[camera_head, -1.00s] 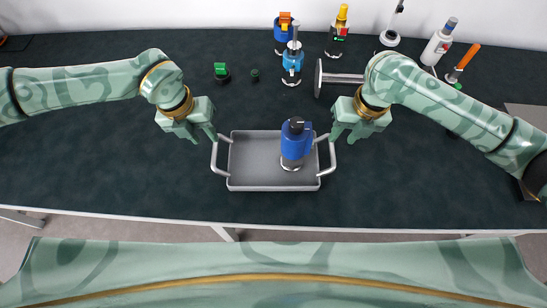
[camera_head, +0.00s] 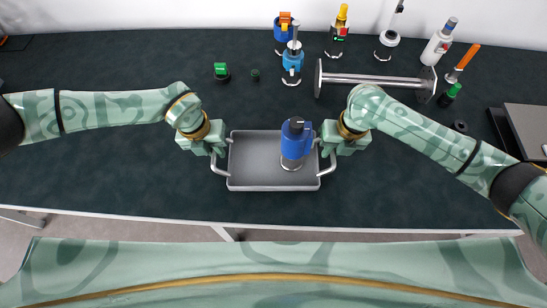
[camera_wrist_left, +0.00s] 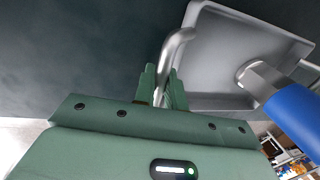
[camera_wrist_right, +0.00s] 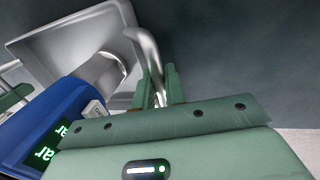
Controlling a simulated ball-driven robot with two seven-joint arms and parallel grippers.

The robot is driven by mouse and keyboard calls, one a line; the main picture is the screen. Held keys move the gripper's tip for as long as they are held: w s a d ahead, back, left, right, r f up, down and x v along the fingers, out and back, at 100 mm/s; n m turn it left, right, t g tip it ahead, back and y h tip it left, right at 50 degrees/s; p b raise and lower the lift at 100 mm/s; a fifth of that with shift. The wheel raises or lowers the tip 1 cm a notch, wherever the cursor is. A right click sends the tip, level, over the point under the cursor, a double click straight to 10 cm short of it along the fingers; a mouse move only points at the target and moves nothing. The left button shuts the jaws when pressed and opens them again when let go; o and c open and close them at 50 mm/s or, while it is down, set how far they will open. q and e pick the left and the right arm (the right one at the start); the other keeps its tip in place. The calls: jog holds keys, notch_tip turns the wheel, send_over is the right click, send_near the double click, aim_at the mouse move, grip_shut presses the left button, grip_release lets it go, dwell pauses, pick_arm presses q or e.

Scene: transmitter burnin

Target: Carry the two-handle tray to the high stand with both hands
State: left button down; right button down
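The grey two-handle tray (camera_head: 240,183) lies on the dark table, with its left handle (camera_wrist_left: 174,42) and right handle (camera_wrist_right: 147,45) bent outward at its sides. A blue device with a black top (camera_head: 297,142) stands upright in it, right of the middle. My left gripper (camera_head: 221,151) is at the left handle. In the left wrist view its fingers (camera_wrist_left: 162,88) stand close on both sides of the bar and look shut on it. My right gripper (camera_head: 325,150) is at the right handle, its fingers (camera_wrist_right: 158,88) likewise close around the bar. The high stand cannot be clearly identified.
Several instruments stand along the back, including a blue one (camera_head: 292,64). A green-topped knob (camera_head: 221,71) is at back left. The table's front edge is near the tray.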

pick_arm(q)
jog(key=shift+r, duration=0.15)
pick_arm(e)
jog(key=shift+r, duration=0.15)
